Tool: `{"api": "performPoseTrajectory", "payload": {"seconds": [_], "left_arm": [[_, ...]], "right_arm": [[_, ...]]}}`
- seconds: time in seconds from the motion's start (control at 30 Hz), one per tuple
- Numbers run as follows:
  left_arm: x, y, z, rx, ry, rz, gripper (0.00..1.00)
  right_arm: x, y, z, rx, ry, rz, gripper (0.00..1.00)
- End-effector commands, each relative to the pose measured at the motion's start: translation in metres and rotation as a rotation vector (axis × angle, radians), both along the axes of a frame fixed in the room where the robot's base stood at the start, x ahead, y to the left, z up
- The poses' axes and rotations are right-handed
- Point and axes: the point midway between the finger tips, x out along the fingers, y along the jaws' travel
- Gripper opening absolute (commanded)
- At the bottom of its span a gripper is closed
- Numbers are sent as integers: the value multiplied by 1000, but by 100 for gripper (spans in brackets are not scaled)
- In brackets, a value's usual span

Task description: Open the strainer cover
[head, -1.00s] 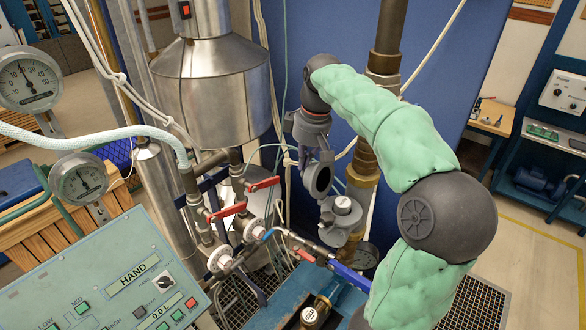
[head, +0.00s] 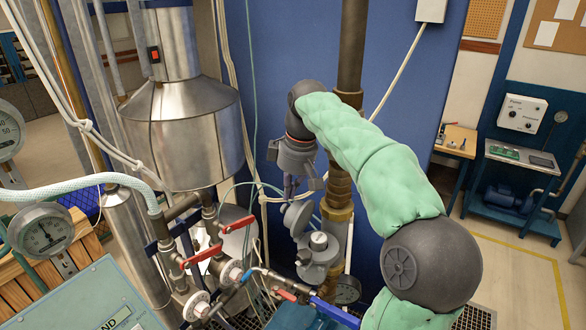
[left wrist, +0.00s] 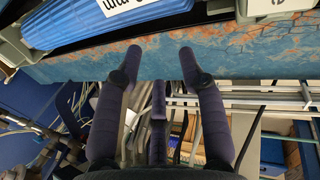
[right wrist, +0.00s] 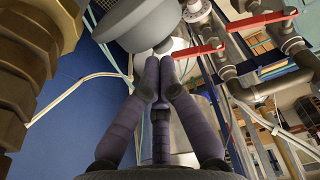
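The strainer (head: 318,256) is a grey body on the pipework in the middle of the head view. Its round grey cover (head: 297,217) stands raised and tilted at its upper left. My right gripper (head: 298,190) points down from above at the cover. In the right wrist view, a round grey part, probably the cover (right wrist: 138,20), fills the top centre. The right fingers (right wrist: 160,58) are drawn together with tips at its lower edge; whether they grip any of it is unclear. My left gripper (left wrist: 161,51) is open and empty, and is outside the head view.
Red-handled valves (head: 205,252) and pipes stand left of the strainer. A thick vertical pipe (head: 338,195) rises close on its right. A steel tank (head: 180,130) is at the left. A blue cylinder (left wrist: 90,22) lies beyond the left fingers.

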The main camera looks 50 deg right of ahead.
Motion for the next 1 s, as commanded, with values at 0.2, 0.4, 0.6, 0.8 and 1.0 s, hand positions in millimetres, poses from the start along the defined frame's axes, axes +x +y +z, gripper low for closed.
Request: {"api": "performPoseTrajectory", "payload": {"seconds": [0.2,0.4,0.6,0.8,1.0], "left_arm": [[0,0,0,0,0,0,40],[0,0,0,0,0,0,40],[0,0,0,0,0,0,40],[0,0,0,0,0,0,40],[0,0,0,0,0,0,40]], "right_arm": [[-8,1,46,-4,-6,0,0],[-14,1,79,-4,-4,0,0],[-18,2,94,-4,-2,0,0],[-19,2,97,-3,-1,0,0],[-19,2,97,-3,-1,0,0]]}}
